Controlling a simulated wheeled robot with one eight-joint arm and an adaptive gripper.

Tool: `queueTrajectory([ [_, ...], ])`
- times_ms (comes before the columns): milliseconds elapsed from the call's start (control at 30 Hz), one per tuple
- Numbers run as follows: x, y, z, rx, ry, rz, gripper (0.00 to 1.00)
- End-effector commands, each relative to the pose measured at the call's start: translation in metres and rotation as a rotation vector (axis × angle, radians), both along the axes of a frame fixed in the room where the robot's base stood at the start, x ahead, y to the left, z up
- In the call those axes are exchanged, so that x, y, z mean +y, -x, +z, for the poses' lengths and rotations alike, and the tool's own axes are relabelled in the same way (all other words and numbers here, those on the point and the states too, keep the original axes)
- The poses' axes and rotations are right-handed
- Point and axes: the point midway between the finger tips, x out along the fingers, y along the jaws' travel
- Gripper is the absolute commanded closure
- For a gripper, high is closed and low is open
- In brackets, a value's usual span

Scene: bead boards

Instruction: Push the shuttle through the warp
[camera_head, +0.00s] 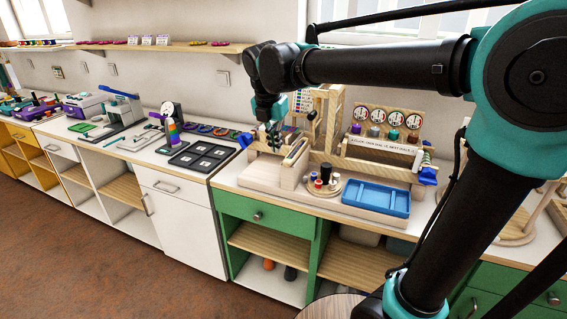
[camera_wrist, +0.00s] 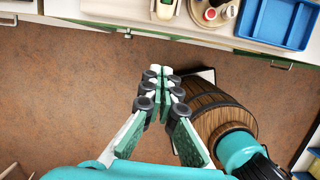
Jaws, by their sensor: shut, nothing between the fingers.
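The wooden loom (camera_head: 345,160) stands on the white counter, with a pale wooden base and blue knobs at both ends. A pale wooden piece with a green inset (camera_wrist: 165,9) shows at the top edge of the wrist view; it may be the shuttle, but I cannot tell for sure. The warp threads are too small to make out. My gripper (camera_head: 272,138) points down at the left end of the loom in the head view. In the wrist view my gripper (camera_wrist: 164,72) is shut and empty, with floor behind its fingertips, apart from the pale piece.
A blue tray (camera_head: 376,198) and a round wooden holder with spools (camera_head: 322,187) sit at the counter's front. Spools and dials stand behind the loom.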

Motion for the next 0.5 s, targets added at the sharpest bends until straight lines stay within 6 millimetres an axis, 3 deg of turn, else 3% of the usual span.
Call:
queueTrajectory([
  [100, 0.006, 0.0, 0.003, 0.005, 0.016, 0.053, 1.0],
  [233, 0.005, -0.003, -0.009, 0.005, 0.017, 0.054, 1.0],
  [500, 0.0, -0.015, -0.057, 0.005, 0.016, 0.052, 1.0],
])
